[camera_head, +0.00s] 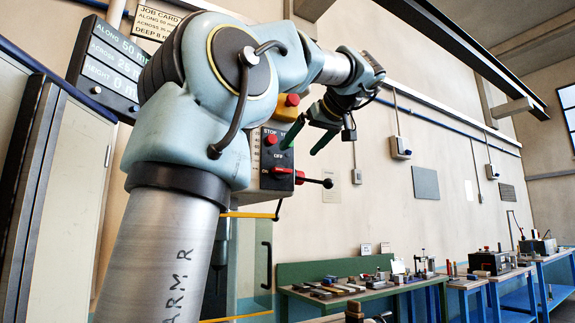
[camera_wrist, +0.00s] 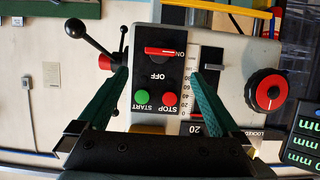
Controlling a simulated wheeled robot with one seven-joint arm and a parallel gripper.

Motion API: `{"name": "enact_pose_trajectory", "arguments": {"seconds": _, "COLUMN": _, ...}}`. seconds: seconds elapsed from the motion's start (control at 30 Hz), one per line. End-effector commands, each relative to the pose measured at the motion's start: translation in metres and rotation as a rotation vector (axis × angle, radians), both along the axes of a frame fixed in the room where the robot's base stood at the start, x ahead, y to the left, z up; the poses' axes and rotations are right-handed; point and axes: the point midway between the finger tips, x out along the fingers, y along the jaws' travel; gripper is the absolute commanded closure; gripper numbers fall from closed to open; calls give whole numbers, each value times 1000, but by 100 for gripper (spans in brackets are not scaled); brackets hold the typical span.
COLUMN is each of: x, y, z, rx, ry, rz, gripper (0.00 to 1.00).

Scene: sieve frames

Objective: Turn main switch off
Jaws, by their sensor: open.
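The red main switch handle (camera_wrist: 164,50) sits on a black plate of the machine's control panel (camera_wrist: 215,50). In the wrist view, which is upside down, its bar lies level and points to the ON label, with OFF below it. It also shows in the head view (camera_head: 282,170), below the OFF label. My gripper (camera_wrist: 161,77) is open and empty, its green fingers spread to either side of the switch plate. The switch lies between and beyond the fingertips, apart from them. In the head view my gripper (camera_head: 300,150) is in front and right of the panel.
Near the switch are a green START button (camera_wrist: 142,97), a red STOP button (camera_wrist: 169,99) and a red knob (camera_wrist: 268,91). A black-knobbed lever (camera_wrist: 100,45) sticks out beside the left finger. Benches with tools (camera_head: 345,286) line the wall.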

Motion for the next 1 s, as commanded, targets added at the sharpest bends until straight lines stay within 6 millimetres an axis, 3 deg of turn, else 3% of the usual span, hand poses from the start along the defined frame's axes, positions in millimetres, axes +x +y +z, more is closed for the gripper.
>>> {"name": "enact_pose_trajectory", "arguments": {"seconds": 0.2, "x": 34, "y": 21, "z": -16, "rx": 2, "ry": 3, "rz": 3, "gripper": 0}}
{"name": "enact_pose_trajectory", "arguments": {"seconds": 0.4, "x": 56, "y": 33, "z": -26, "rx": 2, "ry": 2, "rz": 1, "gripper": 0}}
{"name": "enact_pose_trajectory", "arguments": {"seconds": 0.83, "x": 64, "y": 37, "z": -31, "rx": 2, "ry": 2, "rz": -2, "gripper": 0}}
{"name": "enact_pose_trajectory", "arguments": {"seconds": 1.0, "x": 64, "y": 37, "z": -31, "rx": 1, "ry": 2, "rz": -2, "gripper": 19}}
